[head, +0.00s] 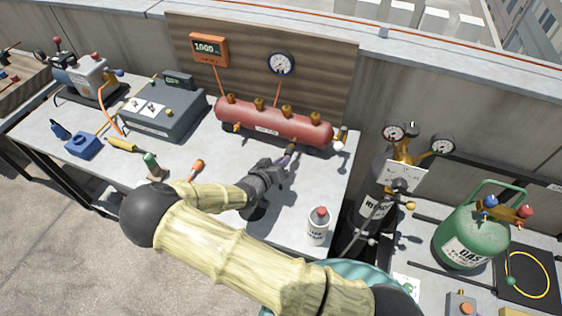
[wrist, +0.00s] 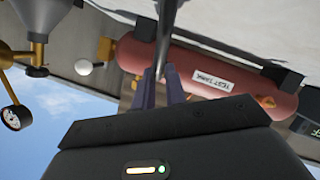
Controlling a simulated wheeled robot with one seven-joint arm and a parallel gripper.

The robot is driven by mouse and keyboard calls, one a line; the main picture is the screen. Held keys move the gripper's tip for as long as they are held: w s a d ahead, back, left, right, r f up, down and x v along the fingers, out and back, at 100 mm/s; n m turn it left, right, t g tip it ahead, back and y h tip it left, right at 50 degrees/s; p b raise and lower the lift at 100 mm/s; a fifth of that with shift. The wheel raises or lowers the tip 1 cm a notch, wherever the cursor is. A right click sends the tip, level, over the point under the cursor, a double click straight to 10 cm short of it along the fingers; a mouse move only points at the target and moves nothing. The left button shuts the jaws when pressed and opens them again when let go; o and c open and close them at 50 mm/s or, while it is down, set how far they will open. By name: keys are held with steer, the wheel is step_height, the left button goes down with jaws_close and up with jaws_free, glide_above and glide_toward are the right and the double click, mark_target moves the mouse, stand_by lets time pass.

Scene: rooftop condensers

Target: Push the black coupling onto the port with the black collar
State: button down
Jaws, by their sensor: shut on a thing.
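The red test tank (head: 275,121) stands at the back of the grey bench; it also shows in the wrist view (wrist: 205,68), upside down. Brass ports line its top and a brass fitting (head: 237,127) sits low on its front left. I cannot make out which port has the black collar. My gripper (head: 291,150) is close in front of the tank's right part. In the wrist view its two fingers (wrist: 160,78) are shut on a thin dark grey piece (wrist: 167,42), seemingly the coupling or its hose. The coupling's end is hidden, and I cannot tell whether it touches a port.
A white spray can (head: 318,227) with a red cap stands right of my arm. A gauge manifold (head: 405,145) and green gas cylinder (head: 468,239) stand at right.

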steer(key=shift+w+d, duration=0.2)
steer(key=shift+w, duration=0.3)
stand_by(1.2)
steer(key=c, duration=1.4)
jaws_free()
steer(key=shift+w, duration=0.1)
steer(key=shift+o, duration=0.2)
steer(key=shift+s+a+p, duration=0.25)
steer(key=shift+s+a, duration=0.2)
steer(key=shift+s, duration=0.75)
steer(key=shift+s+a+p, duration=0.25)
steer(key=shift+s+a, duration=0.15)
steer(key=shift+s, duration=0.8)
steer(key=shift+s+a+p, duration=0.25)
steer(key=shift+s+a, duration=0.2)
steer(key=shift+s, duration=0.75)
